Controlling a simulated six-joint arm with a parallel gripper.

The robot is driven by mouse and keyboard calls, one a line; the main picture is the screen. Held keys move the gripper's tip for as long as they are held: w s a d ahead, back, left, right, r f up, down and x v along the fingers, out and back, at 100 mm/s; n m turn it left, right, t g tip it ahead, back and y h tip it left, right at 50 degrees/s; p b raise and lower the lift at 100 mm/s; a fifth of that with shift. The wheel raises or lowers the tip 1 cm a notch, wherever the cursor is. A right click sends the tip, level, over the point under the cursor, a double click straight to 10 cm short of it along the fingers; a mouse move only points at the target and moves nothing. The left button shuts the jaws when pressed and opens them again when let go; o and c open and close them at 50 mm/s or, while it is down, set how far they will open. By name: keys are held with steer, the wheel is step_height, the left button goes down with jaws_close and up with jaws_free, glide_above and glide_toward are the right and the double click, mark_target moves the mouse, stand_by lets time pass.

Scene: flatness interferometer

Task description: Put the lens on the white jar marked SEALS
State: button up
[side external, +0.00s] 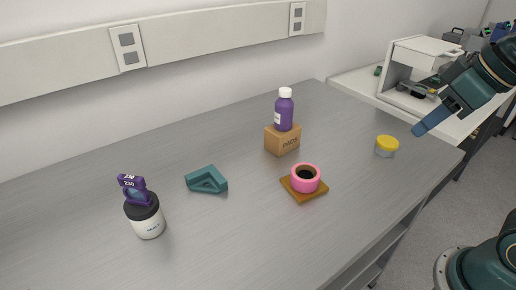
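The white jar (149,228) with a black lid stands upright at the left of the bench; its small label seems to read SEALS. On its lid rests a purple mount with white markings and a bluish glassy round part, which looks like the lens (135,192). It touches the lid and leans a little. My gripper (420,131) is far from them, in the air at the right above the bench's right end. Its blue fingers are seen from the side, so I cannot tell their gap. Nothing shows held in them.
A teal triangular block (207,180) lies right of the jar. A purple bottle (284,112) stands on a cardboard box (282,141). A pink ring (305,178) sits on a brown square (317,195). A yellow-lidded tub (386,146) is below my gripper. The front left bench is clear.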

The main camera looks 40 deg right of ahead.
steer(key=shift+m, duration=0.3)
steer(key=shift+s+d+f, duration=0.3)
steer(key=shift+s+f, duration=0.45)
steer(key=shift+s, duration=0.1)
steer(key=shift+s+d+f, duration=0.3)
steer(key=shift+s+f, duration=0.4)
steer(key=shift+s, duration=0.1)
